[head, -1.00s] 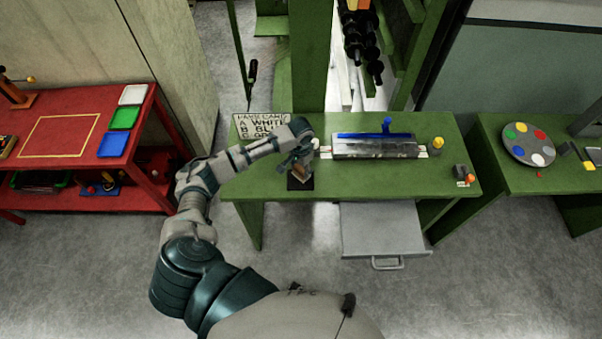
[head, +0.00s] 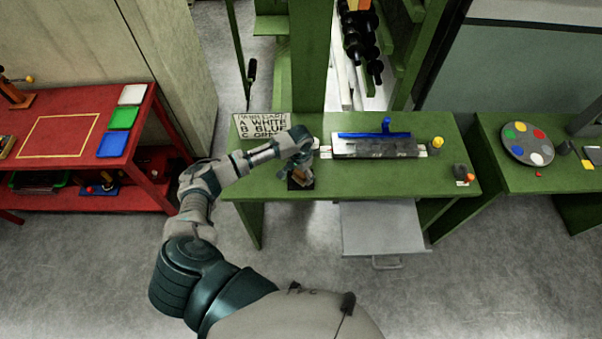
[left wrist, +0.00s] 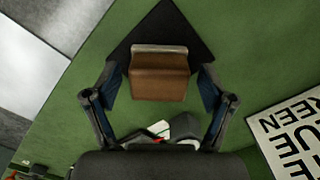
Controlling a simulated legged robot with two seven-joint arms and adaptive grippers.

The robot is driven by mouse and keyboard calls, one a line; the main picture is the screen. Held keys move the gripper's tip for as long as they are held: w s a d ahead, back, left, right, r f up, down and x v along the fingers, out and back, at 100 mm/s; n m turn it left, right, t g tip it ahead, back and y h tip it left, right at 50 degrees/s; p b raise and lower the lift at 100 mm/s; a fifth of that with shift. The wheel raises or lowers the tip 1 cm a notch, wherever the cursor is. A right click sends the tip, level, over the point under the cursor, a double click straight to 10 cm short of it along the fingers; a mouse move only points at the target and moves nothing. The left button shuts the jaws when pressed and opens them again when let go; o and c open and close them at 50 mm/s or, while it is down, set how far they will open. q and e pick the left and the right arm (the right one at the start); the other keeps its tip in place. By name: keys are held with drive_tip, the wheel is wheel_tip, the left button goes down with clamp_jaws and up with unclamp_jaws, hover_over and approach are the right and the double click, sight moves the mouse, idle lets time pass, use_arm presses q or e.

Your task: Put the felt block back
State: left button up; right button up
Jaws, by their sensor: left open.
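The felt block (left wrist: 160,76) is brown with a pale strip along one edge. In the left wrist view it rests on a black mat (left wrist: 188,30) on the green bench. In the head view the mat (head: 301,184) shows under my left gripper (head: 302,170), which mostly hides the block. My left gripper (left wrist: 159,88) is open, with one finger on each side of the block; I cannot tell whether they touch it. My right gripper is in neither view.
A card with lettering (head: 262,126) lies at the bench's back left. A metal unit with a blue handle (head: 375,145) sits right of the gripper. A grey drawer (head: 383,228) stands open below the front edge. The bench (head: 400,182) has clear room at front right.

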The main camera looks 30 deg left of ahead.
use_arm(q)
drive_tip(key=shift+a+r, duration=0.15)
drive_tip(key=shift+r, duration=0.3)
wheel_tip(320, 180, up, 11)
drive_tip(key=shift+r, duration=0.15)
drive_tip(key=shift+w, duration=0.1)
